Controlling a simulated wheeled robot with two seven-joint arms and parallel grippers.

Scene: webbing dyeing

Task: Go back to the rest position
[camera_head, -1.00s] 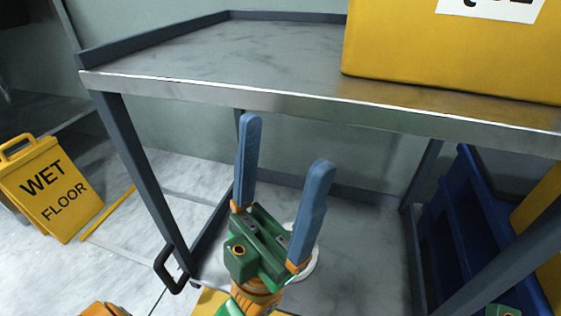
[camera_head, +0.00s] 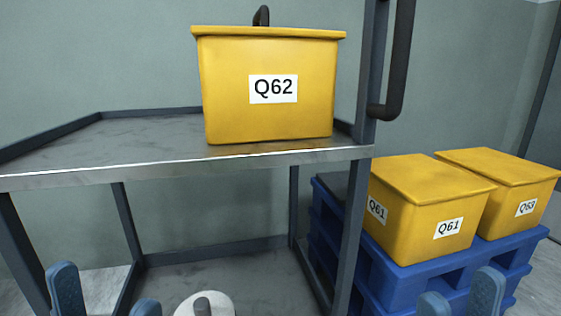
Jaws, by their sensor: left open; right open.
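My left gripper (camera_head: 106,298) shows at the bottom left edge, its two blue fingers apart and nothing between them. My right gripper (camera_head: 460,297) shows at the bottom right, also with its blue fingers apart and empty. Only the finger ends of both are in view; the rest is cut off by the frame. The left fingers appear in front of the metal cart (camera_head: 180,172). The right fingers appear in front of the blue pallets (camera_head: 390,285). I cannot tell their exact distance from either.
A yellow lidded bin (camera_head: 268,115) marked Q62 stands on the cart's top. Yellow bins marked Q61 (camera_head: 415,215) and Q63 (camera_head: 525,180) sit on the blue pallets.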

